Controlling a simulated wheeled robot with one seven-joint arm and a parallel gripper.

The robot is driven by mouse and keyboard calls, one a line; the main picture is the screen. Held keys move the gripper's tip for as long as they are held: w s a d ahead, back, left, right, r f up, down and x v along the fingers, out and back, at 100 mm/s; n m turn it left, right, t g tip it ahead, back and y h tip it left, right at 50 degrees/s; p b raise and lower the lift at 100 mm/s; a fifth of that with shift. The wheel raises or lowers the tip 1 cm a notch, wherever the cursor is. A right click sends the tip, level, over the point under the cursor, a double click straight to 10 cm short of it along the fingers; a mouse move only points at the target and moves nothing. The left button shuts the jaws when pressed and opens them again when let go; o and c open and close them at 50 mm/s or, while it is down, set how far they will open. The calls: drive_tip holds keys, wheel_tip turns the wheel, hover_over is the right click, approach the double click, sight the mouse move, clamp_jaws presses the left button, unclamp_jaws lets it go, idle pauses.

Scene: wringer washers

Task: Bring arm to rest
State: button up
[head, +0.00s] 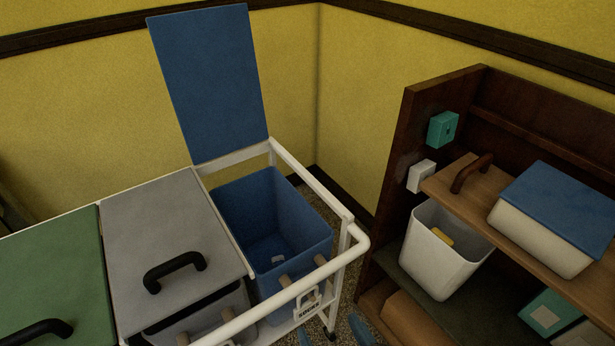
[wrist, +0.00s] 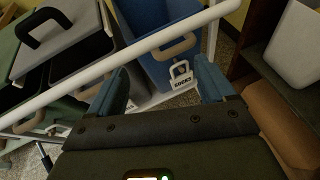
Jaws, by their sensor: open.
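My gripper (wrist: 162,88) is open with nothing between its blue fingers in the wrist view. It points toward the white rail of the cart and the blue bin. In the head view only the blue fingertips of my gripper (head: 332,332) show at the bottom edge, low in front of the cart. A tag reading "SOCKS" (wrist: 181,76) hangs at the bin's front handle.
The grey lid (head: 165,230) and green lid (head: 55,270) are closed. The white cart rail (head: 290,293) crosses close to my gripper. At right, a wooden shelf (head: 385,225) holds a white bin (head: 432,272) with a yellow item and a blue-lidded box (head: 540,235).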

drive_tip(key=s+d+r+m, duration=0.2)
drive_tip(key=s+d+m, duration=1.05)
drive_tip(key=m, duration=0.45)
drive_tip(key=s+d+r+m+t+h, duration=0.1)
drive_tip(key=s+r+m, duration=0.4)
drive_tip(key=m, duration=0.6)
drive_tip(key=s+d+r+m+t+h, duration=0.1)
drive_tip(key=s+d+r+m+h, duration=0.2)
drive_tip(key=m, duration=0.7)
drive_tip(key=s+d+r, duration=0.1)
drive_tip(key=s+r, duration=0.1)
drive_tip(key=s, duration=0.1)
drive_tip(key=shift+m, duration=0.4)
